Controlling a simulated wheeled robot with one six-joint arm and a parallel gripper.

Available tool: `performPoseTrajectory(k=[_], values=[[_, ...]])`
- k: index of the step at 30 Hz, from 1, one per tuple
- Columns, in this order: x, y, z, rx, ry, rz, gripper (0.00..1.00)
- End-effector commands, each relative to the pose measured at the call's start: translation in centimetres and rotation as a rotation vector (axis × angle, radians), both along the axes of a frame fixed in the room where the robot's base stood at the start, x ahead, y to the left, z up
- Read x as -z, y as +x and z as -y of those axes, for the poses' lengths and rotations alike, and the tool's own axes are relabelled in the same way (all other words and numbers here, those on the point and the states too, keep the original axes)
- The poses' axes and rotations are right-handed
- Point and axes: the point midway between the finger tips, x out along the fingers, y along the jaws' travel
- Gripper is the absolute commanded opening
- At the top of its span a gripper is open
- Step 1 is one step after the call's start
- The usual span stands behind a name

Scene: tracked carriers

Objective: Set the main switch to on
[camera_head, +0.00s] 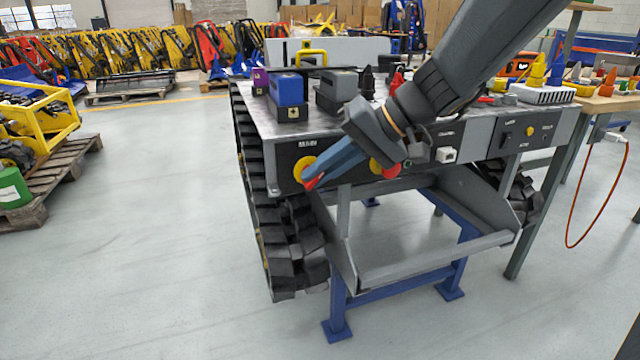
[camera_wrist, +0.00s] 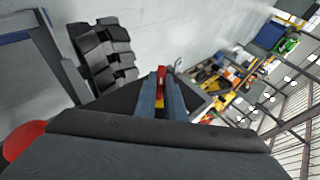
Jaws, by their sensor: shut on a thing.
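The main switch is a yellow round plate (camera_head: 303,166) with a red handle (camera_head: 313,183), on the left end of the carrier's dark front panel. My gripper (camera_head: 318,176) reaches down to it from the upper right and is shut on the red handle. In the wrist view the red handle (camera_wrist: 161,74) shows between the two blue-grey fingers of my gripper (camera_wrist: 161,88), with a bit of yellow below it. The fingers cover part of the switch, and I cannot tell whether it stands at on or off.
A red button on a yellow base (camera_head: 376,167) is close to the right, partly behind my arm; it shows large in the wrist view (camera_wrist: 22,139). A black track (camera_head: 275,225) runs at the left. A grey tray (camera_head: 435,258) hangs below.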

Motion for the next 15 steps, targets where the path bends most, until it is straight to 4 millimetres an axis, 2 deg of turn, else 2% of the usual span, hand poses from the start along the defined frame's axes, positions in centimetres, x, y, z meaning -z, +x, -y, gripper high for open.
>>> performPoseTrajectory(k=[1, 15], values=[[0.65, 0.21, 0.27, 0.004, 0.044, -0.014, 0.00], [0.89, 0.14, 0.46, 0.001, 0.394, -0.116, 0.00]])
